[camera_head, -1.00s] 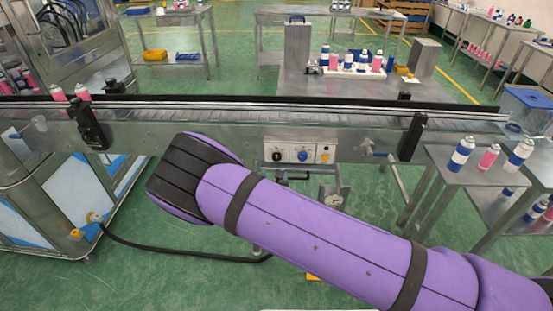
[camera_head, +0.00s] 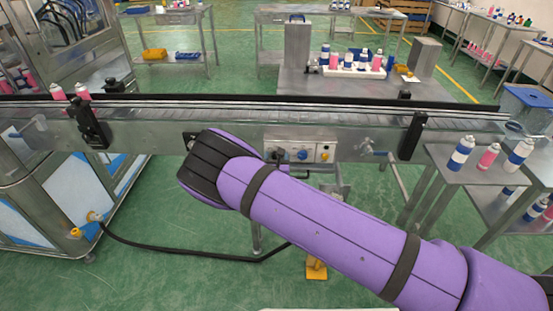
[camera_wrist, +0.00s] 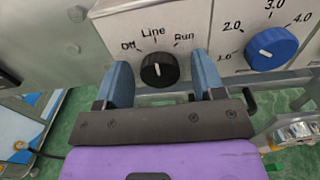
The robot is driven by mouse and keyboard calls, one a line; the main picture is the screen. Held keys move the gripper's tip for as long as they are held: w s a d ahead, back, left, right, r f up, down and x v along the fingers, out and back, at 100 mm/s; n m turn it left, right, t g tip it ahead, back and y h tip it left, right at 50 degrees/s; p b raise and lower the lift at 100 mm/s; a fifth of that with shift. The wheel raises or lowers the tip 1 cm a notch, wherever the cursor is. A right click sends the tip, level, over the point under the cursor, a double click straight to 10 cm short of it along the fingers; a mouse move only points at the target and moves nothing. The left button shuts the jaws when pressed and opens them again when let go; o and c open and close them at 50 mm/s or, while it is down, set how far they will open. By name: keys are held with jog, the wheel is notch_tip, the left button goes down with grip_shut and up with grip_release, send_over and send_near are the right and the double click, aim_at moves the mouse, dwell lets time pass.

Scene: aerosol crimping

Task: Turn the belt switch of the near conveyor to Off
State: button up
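The belt switch (camera_wrist: 160,70) is a black rotary knob in the wrist view, on a pale panel marked Off, Line and Run. Its short white mark points roughly up, near Line; Off is to the upper left. My gripper (camera_wrist: 160,62) is open, with one blue-grey finger on each side of the knob. Gaps show between the fingers and the knob. In the head view the control panel (camera_head: 325,144) is on the front of the near conveyor (camera_head: 350,127). My arm hides the gripper there.
A blue dial (camera_wrist: 271,48) with numbers sits right of the switch. A yellow knob (camera_head: 325,155) is at the panel's right end. A side table (camera_head: 480,170) with spray cans stands right of the conveyor. A black cable (camera_head: 190,254) lies on the floor.

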jog(key=c, duration=0.8)
jog(key=shift+c, duration=0.2)
jog(key=shift+n, duration=0.3)
jog(key=n, duration=0.9)
jog(key=shift+n, duration=0.3)
jog(key=o, duration=0.9)
jog(key=shift+s, duration=0.1)
